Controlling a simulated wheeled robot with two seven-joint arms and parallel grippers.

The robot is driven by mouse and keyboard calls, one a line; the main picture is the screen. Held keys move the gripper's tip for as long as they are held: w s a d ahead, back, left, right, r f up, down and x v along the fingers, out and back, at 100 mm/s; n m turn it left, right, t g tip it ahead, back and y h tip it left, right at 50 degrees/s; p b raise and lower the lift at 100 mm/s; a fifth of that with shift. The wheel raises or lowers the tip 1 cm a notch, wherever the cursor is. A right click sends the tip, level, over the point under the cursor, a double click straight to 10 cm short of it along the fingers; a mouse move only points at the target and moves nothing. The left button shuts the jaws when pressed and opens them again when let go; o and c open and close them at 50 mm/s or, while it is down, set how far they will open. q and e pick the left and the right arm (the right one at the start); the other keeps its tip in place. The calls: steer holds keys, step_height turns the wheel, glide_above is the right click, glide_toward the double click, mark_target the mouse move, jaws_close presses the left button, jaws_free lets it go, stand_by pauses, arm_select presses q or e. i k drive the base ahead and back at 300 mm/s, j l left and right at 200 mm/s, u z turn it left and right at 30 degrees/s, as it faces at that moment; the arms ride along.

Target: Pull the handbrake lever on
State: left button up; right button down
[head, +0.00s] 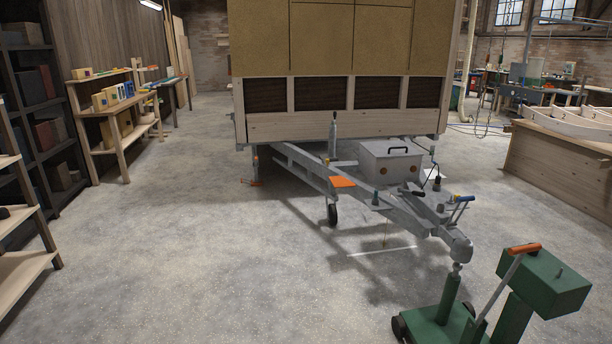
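The grey trailer drawbar (402,216) runs forward from the hut to a rounded coupling head (459,246). Near the coupling is a small lever with a blue grip (462,199), lying low and roughly level. A grey upright post with a dark tip (332,137) stands farther back on the left beam. I cannot tell for certain which of these is the handbrake lever. An orange plate (342,182) sits on the left beam, above a small black wheel (332,215). Neither of my grippers is in view.
A green trolley (436,322) with an orange-handled bar (525,248) stands under the coupling, front right. A grey box (390,163) with a black handle sits on the drawbar. Shelves (125,118) line the left; a wooden bench (558,165) stands right. The left floor is clear.

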mark_target(422, 194)
steer(key=i+j, duration=0.1)
steer(key=i, duration=1.8)
steer(key=i+j+z, duration=0.1)
steer(key=i+z, duration=0.2)
steer(key=i, duration=0.2)
steer(key=i+j+z, duration=0.25)
steer(key=i, duration=0.3)
